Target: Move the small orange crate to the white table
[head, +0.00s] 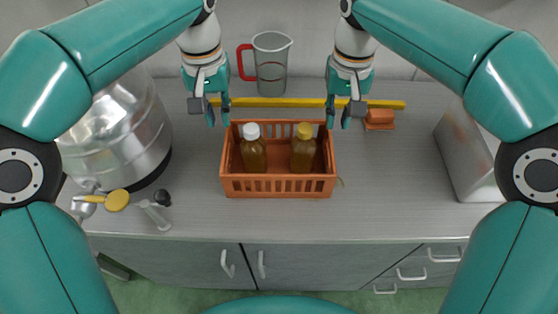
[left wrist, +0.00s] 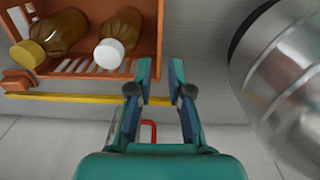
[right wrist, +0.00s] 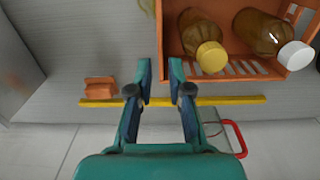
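The small orange crate (head: 277,185) stands on the grey counter (head: 380,200) and holds two brown bottles, one with a white cap (head: 251,131) and one with a yellow cap (head: 304,131). My left gripper (head: 217,112) is open and empty, above and behind the crate's back left corner. My right gripper (head: 340,114) is open and empty, above and behind its back right corner. The crate also shows in the left wrist view (left wrist: 147,40) and the right wrist view (right wrist: 171,35), beside the fingers and apart from them. I see no white table.
A yellow bar (head: 290,102) lies behind the crate, with a clear jug with a red handle (head: 271,65) and an orange block (head: 380,118) near it. A steel drum (head: 120,130) and utensils (head: 118,200) are left. A grey box (head: 475,150) is right.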

